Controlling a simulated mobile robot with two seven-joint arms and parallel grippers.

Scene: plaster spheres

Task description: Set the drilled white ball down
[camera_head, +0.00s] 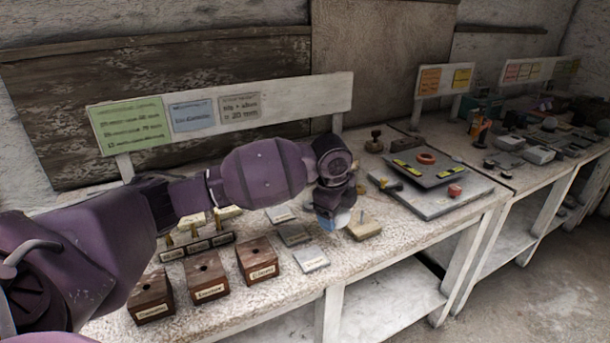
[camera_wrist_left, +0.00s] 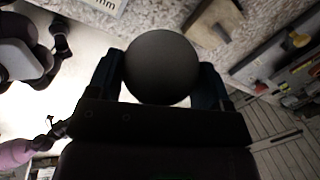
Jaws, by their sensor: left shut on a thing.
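The ball (camera_wrist_left: 160,66) fills the middle of the left wrist view, dark in shadow. My left gripper (camera_wrist_left: 160,80) is shut on it, one finger on each side. No drilled hole shows on the ball's visible side. In the head view my left gripper (camera_head: 334,205) hangs over the near bench, and a small pale part of the ball (camera_head: 341,221) shows under it. The gripper hides most of the ball. Purple and dark parts of my body show small at the left of the wrist view; whether my right gripper is among them is unclear.
Pale labelled plates (camera_head: 311,258) and dark labelled wooden blocks (camera_head: 257,259) stand to the left on the bench (camera_head: 278,294). A grey board (camera_head: 434,195) with tools lies right.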

